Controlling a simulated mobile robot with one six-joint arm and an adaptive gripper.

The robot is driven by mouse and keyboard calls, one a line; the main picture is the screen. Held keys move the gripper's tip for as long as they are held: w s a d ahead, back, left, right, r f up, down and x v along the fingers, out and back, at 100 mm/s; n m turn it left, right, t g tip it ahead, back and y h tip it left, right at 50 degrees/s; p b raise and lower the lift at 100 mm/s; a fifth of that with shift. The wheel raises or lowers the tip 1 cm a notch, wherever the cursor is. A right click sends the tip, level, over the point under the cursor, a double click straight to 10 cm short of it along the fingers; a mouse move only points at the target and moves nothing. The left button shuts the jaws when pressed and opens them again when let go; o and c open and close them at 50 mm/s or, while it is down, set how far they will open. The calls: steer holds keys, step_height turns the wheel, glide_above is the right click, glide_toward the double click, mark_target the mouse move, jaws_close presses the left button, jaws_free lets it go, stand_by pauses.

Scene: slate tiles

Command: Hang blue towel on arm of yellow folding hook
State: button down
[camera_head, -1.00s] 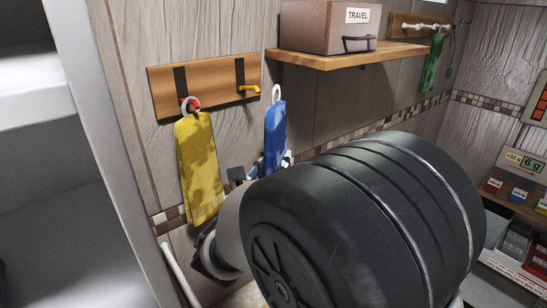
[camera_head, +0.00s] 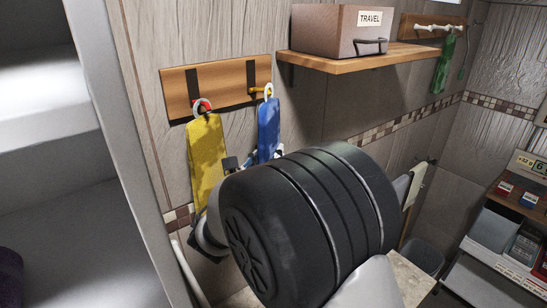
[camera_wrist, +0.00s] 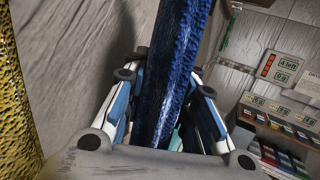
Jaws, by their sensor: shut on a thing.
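The blue towel (camera_head: 268,128) hangs upright from a white ring (camera_head: 268,90). The yellow folding hook (camera_head: 256,92) sticks out from the right dark strip of a wooden board (camera_head: 222,84). The ring overlaps the hook's outer end; I cannot tell whether it is around the arm or in front of it. My gripper (camera_head: 263,158) is shut on the towel's lower part, mostly hidden behind my arm. In the wrist view the towel (camera_wrist: 175,65) runs up between the two fingers of my gripper (camera_wrist: 165,105).
A yellow towel (camera_head: 206,160) hangs by its ring on a red hook (camera_head: 204,105) close at the left. A wooden shelf (camera_head: 350,62) with a TRAVEL box (camera_head: 330,30) juts out at the upper right. A green cloth (camera_head: 444,66) hangs further right.

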steer(key=shift+w+a+p, duration=0.3)
steer(key=shift+w+a, duration=0.3)
steer(key=shift+w, duration=0.25)
steer(key=shift+w+a+f+b, duration=0.35)
steer(key=shift+w+f+b, duration=0.2)
steer(key=c, duration=1.2)
jaws_free()
steer(key=shift+s, duration=0.1)
